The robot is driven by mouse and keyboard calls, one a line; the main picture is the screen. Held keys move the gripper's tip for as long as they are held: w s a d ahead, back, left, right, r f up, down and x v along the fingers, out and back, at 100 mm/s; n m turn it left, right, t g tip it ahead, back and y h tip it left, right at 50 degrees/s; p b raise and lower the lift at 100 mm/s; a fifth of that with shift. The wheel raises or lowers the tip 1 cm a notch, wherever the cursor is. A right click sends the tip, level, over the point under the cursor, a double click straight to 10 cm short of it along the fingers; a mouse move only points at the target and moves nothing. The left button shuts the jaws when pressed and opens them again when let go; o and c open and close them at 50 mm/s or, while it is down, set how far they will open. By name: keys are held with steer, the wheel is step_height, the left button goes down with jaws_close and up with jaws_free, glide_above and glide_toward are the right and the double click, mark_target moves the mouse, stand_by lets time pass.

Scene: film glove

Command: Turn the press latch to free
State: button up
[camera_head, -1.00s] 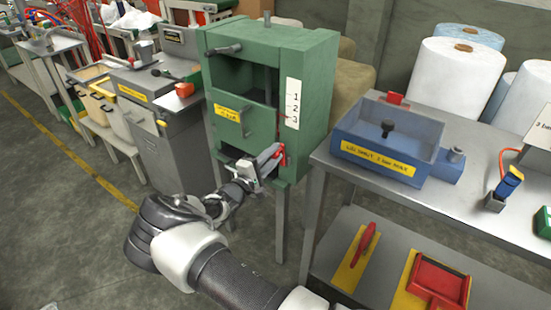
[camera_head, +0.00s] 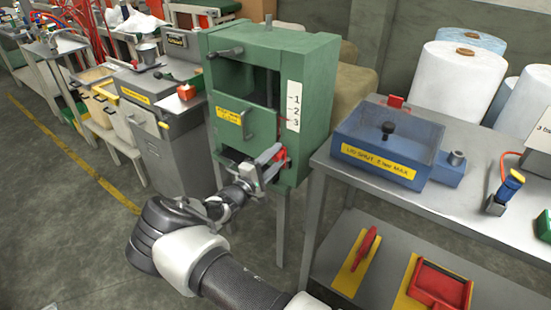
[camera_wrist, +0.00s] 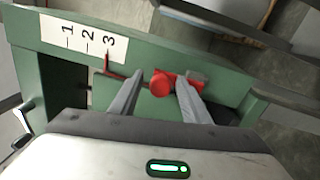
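The green press (camera_head: 317,85) stands in the middle of the head view. Its red latch (camera_head: 280,158) is low on the press's right side, partly hidden by my fingers. In the wrist view the latch (camera_wrist: 162,83) shows as a round red knob with a red bar running right to a small grey block. My gripper (camera_head: 272,157) reaches the latch from the front left. In the wrist view my gripper (camera_wrist: 159,88) is open, with one finger on each side of the knob. The right finger overlaps the bar; I cannot tell whether it touches.
A white 1-2-3 scale (camera_head: 294,106) with a red pointer is on the press. A steel table (camera_head: 460,190) to the right carries a blue bin (camera_head: 352,130). A grey cabinet (camera_head: 172,150) stands left. Open floor (camera_head: 60,230) lies at front left.

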steer(key=shift+s+a, duration=0.1)
steer(key=r+p+v, duration=0.1)
steer(key=v, duration=1.6)
steer(key=shift+f, duration=0.5)
steer(key=shift+p, duration=0.3)
steer(key=s+d+r+m+g+y, duration=0.2)
steer(key=s+d+r+m+g, duration=0.4)
steer(key=d, duration=0.4)
steer(key=s+d+r+m+g+y, duration=0.2)
steer(key=s+d+r+m+g, duration=0.25)
steer(key=d+r+g, duration=0.55)
steer(key=s+d+r+m+t+y, duration=0.25)
steer(key=s+r+t+y, duration=0.45)
steer(key=s+r, duration=0.8)
step_height(320, 180, up, 15)
steer(key=s+p, duration=0.1)
steer(key=p, duration=1.6)
steer(key=shift+s+d+r+n+p, duration=0.2)
steer(key=shift+s+d+n+p, duration=0.1)
steer(key=shift+p, duration=0.05)
